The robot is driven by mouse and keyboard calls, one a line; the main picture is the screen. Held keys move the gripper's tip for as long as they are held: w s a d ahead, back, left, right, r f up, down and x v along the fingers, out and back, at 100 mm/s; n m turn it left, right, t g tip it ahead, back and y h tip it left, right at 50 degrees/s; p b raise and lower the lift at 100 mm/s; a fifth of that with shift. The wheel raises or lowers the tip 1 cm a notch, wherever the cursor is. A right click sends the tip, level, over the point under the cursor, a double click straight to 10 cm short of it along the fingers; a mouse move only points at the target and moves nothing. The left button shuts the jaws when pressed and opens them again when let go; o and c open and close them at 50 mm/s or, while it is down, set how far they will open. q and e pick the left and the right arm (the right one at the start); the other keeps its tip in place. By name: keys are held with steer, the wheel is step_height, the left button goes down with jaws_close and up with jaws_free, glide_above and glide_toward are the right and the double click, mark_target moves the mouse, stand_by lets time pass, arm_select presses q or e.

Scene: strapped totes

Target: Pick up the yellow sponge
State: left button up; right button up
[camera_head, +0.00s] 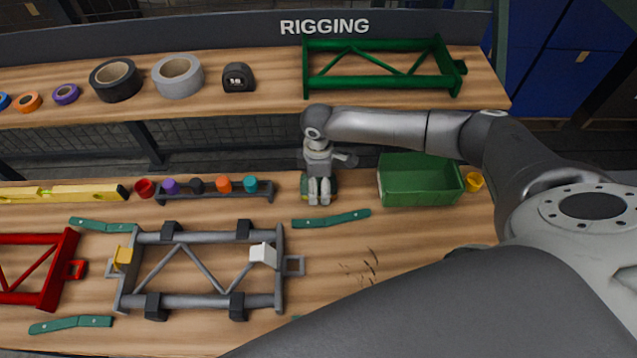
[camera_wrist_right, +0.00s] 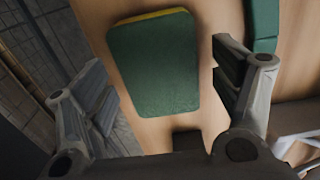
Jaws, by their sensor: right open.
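The sponge (camera_wrist_right: 155,62) lies on the wooden bench top, its green scouring face up, with a thin yellow edge showing at the top in the right wrist view. In the head view only a small green and yellow part of it (camera_head: 333,187) shows, as my gripper covers the rest. My right gripper (camera_head: 319,197) points down over the sponge from above. Its jaws are open, with one finger on each side of the sponge in the right wrist view (camera_wrist_right: 165,100) and bare gaps between. My left gripper is not in view.
A green bin (camera_head: 420,192) stands right of the gripper, with a yellow roll (camera_head: 474,182) beside it. A rack of coloured pieces (camera_head: 215,192) stands to the left. A green strap piece (camera_head: 331,219) and a grey frame (camera_head: 200,237) lie in front. An upper shelf (camera_head: 270,98) is behind.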

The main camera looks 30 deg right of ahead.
steer(key=shift+f, duration=0.4)
steer(key=shift+c, duration=0.5)
steer(key=c, duration=0.7)
steer(key=shift+o, duration=0.2)
steer(key=shift+r, duration=0.45)
step_height(320, 180, up, 2)
steer(key=shift+r, duration=0.25)
steer(key=s+a+r+b, duration=0.2)
steer(key=s+a+r, duration=0.6)
steer(key=s, duration=0.3)
steer(key=shift+a+r+b, duration=0.3)
steer(key=shift+r, duration=0.55)
